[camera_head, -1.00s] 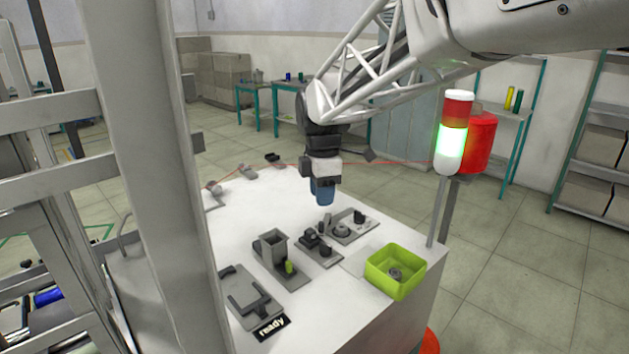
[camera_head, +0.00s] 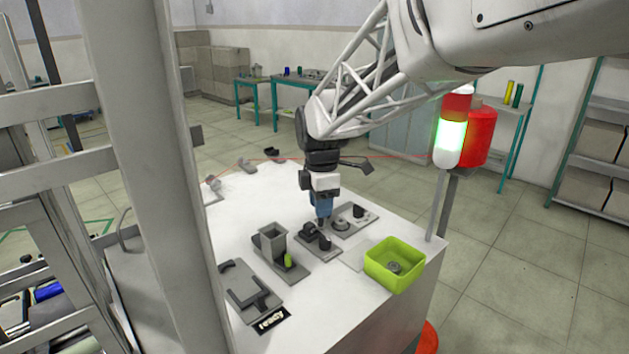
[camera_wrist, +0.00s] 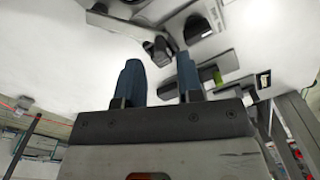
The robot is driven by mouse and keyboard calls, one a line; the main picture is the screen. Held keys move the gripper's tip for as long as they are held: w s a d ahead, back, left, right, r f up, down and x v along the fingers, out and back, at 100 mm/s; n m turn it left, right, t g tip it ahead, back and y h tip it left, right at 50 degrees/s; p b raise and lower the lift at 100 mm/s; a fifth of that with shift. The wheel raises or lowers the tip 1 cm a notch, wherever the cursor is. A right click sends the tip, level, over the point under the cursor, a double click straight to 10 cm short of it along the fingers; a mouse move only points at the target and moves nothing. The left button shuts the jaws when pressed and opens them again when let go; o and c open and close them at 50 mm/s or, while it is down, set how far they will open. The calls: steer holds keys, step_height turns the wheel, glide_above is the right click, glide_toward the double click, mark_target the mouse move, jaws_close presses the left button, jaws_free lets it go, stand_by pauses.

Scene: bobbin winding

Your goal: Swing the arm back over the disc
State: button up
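My gripper (camera_head: 323,222) points down, low over the middle fixture plate (camera_head: 326,254), which carries small dark parts (camera_head: 309,232). Its two blue fingers stand apart in the wrist view (camera_wrist: 161,68), with nothing visible between them. Dark parts (camera_wrist: 158,48) lie just beyond the fingertips there. A round grey disc (camera_head: 341,225) sits on the plate behind and to the right, beside a black knob (camera_head: 358,211). Which dark part is the swinging arm is too small to tell. The gripper hides some of the middle fixture, and contact is unclear.
A grey hopper (camera_head: 271,240) with a yellow-green piece (camera_head: 288,260) stands left of the gripper. A green bin (camera_head: 394,264) holding a grey part is at the right table edge. A signal tower (camera_head: 450,140) glows green. A "ready" sign (camera_head: 271,321) lies in front.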

steer(key=shift+f, duration=1.5)
steer(key=c, duration=0.5)
